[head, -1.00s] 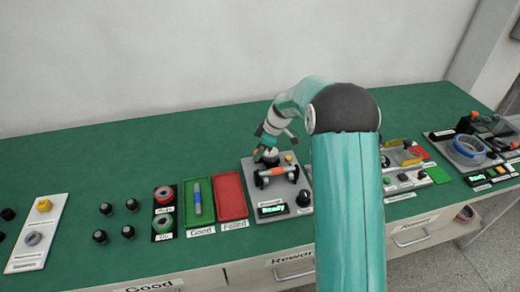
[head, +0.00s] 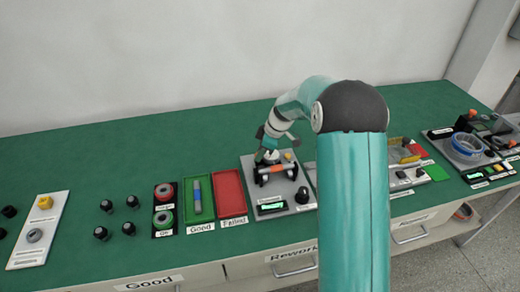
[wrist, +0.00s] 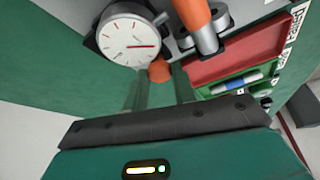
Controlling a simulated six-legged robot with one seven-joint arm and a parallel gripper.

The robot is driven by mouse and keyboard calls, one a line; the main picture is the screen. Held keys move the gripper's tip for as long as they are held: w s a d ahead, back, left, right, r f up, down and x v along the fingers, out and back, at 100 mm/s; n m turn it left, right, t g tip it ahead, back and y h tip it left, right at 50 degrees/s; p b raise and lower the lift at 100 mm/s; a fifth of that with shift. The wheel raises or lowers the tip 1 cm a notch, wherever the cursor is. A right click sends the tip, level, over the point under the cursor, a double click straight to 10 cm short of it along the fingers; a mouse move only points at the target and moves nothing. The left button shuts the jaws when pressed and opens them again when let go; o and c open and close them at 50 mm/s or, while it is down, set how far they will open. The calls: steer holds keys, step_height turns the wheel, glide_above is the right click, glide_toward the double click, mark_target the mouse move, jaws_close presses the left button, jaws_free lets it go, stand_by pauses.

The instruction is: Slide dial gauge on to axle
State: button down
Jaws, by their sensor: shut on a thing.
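The dial gauge (wrist: 130,40) shows in the wrist view with a round white face and red needle. My gripper (wrist: 159,82) is shut on it beside a small orange part at the fingertips; the exact grip is partly hidden. The axle (wrist: 196,14), with an orange middle and metal end, lies just right of the gauge, apart from its face. In the head view, the axle (head: 276,169) rests across black supports on the grey fixture (head: 250,190). My gripper (head: 264,155) is at its back left, and the gauge is mostly hidden there. I cannot tell whether the gauge touches the axle.
A red tray (head: 230,178) and a green tray (head: 186,200) holding a blue-and-grey shaft stand left of the fixture. A black knob (head: 302,195) and lit display (head: 271,207) sit at its front. Green table behind is clear.

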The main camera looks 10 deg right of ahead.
mark_target(275, 164)
steer(key=shift+s+f, duration=0.1)
steer(key=shift+s, duration=0.4)
steer(key=c, duration=1.1)
jaws_free()
steer(key=shift+s+d, duration=0.1)
steer(key=shift+s, duration=0.1)
steer(key=shift+c, duration=0.2)
steer(key=shift+w, duration=0.25)
steer(key=v, duration=1.3)
steer(key=shift+r, duration=0.4)
